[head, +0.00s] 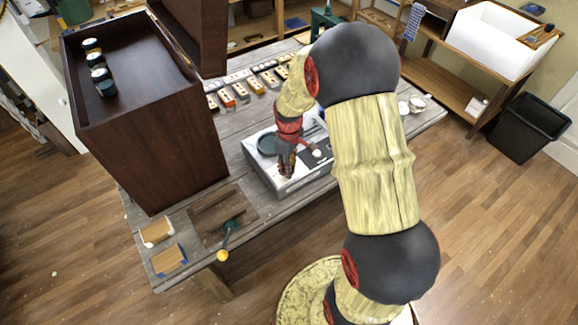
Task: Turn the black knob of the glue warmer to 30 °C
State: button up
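The glue warmer (308,178) is a low grey box on the workbench, with a dark round pot or well (267,144) in its top. My gripper (286,172) points down at the front part of the warmer, right of the round well. At this size I cannot tell whether its fingers are open or shut, or whether they touch the warmer. I cannot make out the black knob or a temperature scale; my gripper and arm cover part of the warmer. A small white round part (317,154) shows on it to the right of my gripper.
A tall dark wooden cabinet (150,150) with small jars on top stands left of the warmer. Several small blocks (240,88) lie behind it. A green clamp with a yellow ball end (223,254) sits at the bench's front edge, near two sanding blocks (169,260).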

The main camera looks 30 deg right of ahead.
jog(key=o, duration=0.4)
notch_tip(320, 180, up, 12)
dwell(0.7)
dwell(0.5)
